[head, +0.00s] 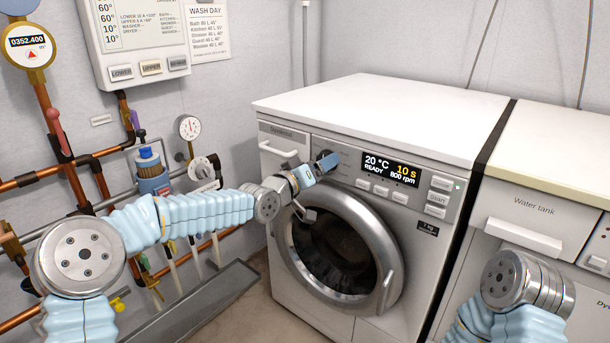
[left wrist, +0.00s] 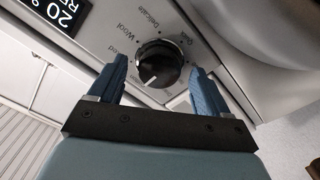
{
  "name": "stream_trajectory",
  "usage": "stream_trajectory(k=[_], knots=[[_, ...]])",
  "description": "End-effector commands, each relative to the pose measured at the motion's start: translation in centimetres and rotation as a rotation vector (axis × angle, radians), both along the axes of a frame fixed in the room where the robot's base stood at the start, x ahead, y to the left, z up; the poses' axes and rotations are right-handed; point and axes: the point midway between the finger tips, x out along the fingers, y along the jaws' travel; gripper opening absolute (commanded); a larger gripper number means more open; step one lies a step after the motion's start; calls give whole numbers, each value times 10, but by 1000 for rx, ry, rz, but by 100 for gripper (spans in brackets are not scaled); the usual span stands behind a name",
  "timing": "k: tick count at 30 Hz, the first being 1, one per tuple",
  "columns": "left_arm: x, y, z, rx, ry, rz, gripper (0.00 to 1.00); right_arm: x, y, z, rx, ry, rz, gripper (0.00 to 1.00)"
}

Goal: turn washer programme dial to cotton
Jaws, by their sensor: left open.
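The washer (head: 340,150) is a white front loader, with a display reading 20 °C, READY, 10 s and 800 rpm. Its round black programme dial (left wrist: 160,68) shows in the left wrist view, with a white pointer mark at its lower left. Labels Wool, Delicate and Quick, and one ending in "ed", are readable around it; other labels are hidden or too small. My left gripper (head: 326,162) is at the dial in the head view and mostly hides it there. Its open blue fingers (left wrist: 157,72) stand either side of the dial; contact cannot be told. My right gripper is out of view.
The round door (head: 340,250) is closed below the panel. Buttons (head: 380,190) sit beneath the display (head: 391,170). A second machine marked Water tank (head: 535,212) stands at right. Copper pipes and gauges (head: 188,127) line the left wall.

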Motion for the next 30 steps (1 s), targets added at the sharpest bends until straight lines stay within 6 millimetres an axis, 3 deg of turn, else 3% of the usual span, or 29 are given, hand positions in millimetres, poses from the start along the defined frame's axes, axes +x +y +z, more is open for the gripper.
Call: stream_trajectory(k=[15,21,30], knots=[[-90,67,0,2,-1,4,78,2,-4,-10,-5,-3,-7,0],[-103,75,0,0,0,0,78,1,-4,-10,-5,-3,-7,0],[-104,75,-1,0,2,0,78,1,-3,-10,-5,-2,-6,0]])
